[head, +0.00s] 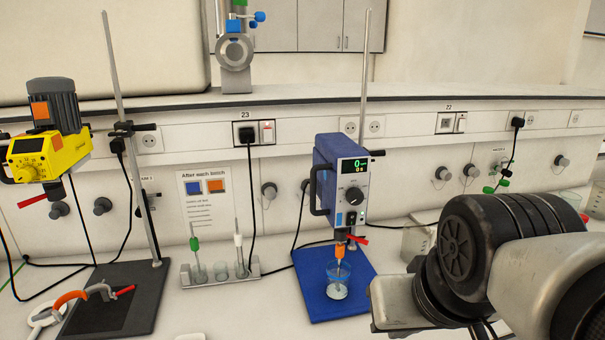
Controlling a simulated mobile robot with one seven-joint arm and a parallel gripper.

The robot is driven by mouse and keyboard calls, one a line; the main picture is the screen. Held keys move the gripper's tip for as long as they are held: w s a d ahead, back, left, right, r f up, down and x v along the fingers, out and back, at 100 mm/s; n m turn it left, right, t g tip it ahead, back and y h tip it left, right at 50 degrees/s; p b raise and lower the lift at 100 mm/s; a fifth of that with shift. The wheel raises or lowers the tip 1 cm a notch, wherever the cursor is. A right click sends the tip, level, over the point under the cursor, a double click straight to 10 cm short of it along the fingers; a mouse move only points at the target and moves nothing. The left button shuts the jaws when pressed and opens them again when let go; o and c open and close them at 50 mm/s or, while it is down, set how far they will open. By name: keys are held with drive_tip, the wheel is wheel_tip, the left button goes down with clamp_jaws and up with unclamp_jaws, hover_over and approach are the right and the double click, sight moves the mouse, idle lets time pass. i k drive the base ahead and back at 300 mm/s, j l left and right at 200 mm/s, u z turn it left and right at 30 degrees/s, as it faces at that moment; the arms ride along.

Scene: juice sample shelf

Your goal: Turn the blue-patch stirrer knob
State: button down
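A blue overhead stirrer (325,180) hangs on a stand at the centre. My arm fills the lower right, apart from the stirrer in the picture. My gripper is not recognisable in view.
A yellow stirrer (62,155) with orange patches and a yellow dial stands at left above a black base plate (130,290). A rack with glassware (187,279), a poster (206,200) and hanging cables lie between. A stand rod (364,75) rises behind the blue stirrer.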

sight(354, 197)
drive_tip(key=k+l+z, duration=0.15)
drive_tip(key=k+l, duration=0.6)
drive_tip(key=l, duration=0.1)
